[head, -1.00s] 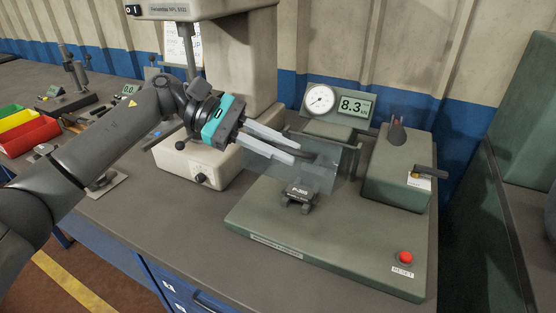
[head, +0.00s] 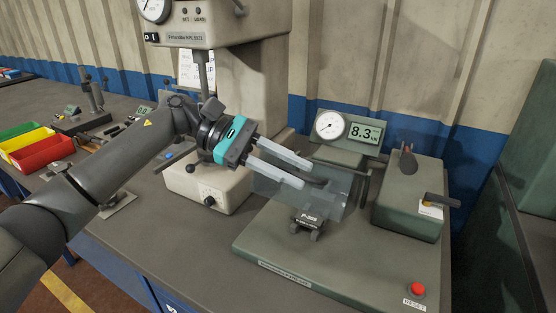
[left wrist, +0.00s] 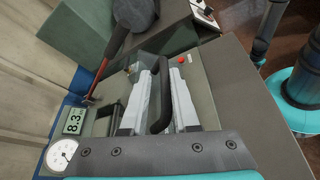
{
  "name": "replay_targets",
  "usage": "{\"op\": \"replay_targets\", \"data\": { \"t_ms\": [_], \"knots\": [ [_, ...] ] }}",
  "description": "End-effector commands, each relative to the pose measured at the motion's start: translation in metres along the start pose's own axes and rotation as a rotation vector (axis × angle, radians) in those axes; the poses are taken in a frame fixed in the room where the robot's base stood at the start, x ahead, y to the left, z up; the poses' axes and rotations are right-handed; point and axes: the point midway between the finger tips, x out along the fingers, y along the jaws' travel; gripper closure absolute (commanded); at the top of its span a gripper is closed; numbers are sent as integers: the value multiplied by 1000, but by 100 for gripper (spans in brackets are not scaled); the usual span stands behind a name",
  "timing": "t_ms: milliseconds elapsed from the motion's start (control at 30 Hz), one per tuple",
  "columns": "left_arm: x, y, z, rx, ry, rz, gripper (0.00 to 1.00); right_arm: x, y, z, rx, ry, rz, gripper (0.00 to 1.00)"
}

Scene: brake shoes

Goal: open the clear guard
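The clear guard (head: 330,199) is a see-through panel standing upright in front of the gauge on the green test fixture (head: 330,257). It looks closed. My left gripper (head: 307,174) is at the guard's upper left, its two pale fingers apart. In the left wrist view, the guard's black bar handle (left wrist: 160,98) lies between the open fingers (left wrist: 164,85); I cannot tell whether either finger touches it. A dark brake shoe part (head: 308,222) with a label sits on the fixture in front of the guard.
A dial gauge (head: 330,125) and an 8.3 display (head: 365,133) stand behind the guard. A green block with a lever (head: 410,200) is to the right, a red reset button (head: 418,289) at front right. A beige press (head: 208,180) stands close on the left.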

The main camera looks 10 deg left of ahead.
Motion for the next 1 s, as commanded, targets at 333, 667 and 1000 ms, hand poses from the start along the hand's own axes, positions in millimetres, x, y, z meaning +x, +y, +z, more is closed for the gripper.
{"op": "replay_targets", "data": {
  "t_ms": [333,667,1000],
  "knots": [
    [-62,2,0,-2,4,9,73,-4,0,-1,0,0,-1,50],
    [-131,1,1,-1,1,7,73,-9,-5,1,0,-6,-8,50],
    [-152,0,0,1,1,2,73,-11,-8,6,-1,-15,-12,50]
  ]
}}
